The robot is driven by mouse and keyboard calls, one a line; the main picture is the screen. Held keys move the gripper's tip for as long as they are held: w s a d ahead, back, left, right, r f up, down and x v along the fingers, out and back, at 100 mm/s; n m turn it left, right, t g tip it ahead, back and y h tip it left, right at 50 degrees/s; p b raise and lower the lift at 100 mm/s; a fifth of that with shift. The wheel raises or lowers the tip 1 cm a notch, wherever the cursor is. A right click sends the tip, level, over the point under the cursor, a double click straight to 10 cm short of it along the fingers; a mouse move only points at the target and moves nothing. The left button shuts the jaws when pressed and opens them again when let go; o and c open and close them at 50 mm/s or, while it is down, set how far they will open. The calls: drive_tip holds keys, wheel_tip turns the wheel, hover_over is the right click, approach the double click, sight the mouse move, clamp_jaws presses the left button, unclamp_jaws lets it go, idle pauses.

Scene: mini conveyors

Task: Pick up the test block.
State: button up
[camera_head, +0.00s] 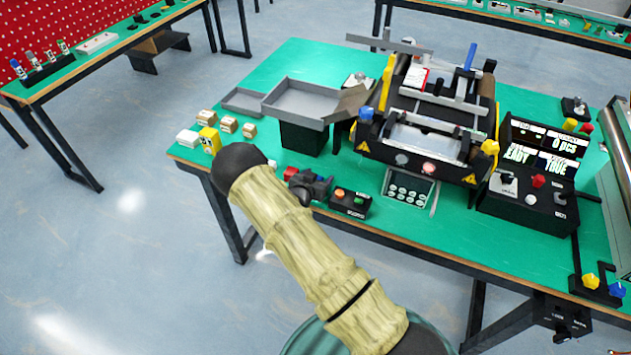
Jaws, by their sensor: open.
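A small yellow block with dark marks (210,141) stands at the left end of the green table; it may be the test block, but its marks are too small to read. A white block (188,138) is just to its left, and several tan boxes (228,125) are close behind and to the right. My arm (295,235) rises from the bottom of the picture to a black joint in front of the table's near left edge. My gripper is not in clear view. Anything behind the arm is hidden.
Grey trays (301,101) and a mini conveyor machine (430,110) stand right of the boxes. A dark grey device (312,185) and a button box (350,203) sit near the front edge. The green table (262,75) is bare at its back left.

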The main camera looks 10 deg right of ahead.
idle(0.5)
drive_tip(key=c, duration=1.1)
drive_tip(key=shift+r, duration=0.1)
wheel_tip(320, 180, up, 10)
drive_tip(key=shift+f+b, duration=0.1)
drive_tip(key=shift+b, duration=0.65)
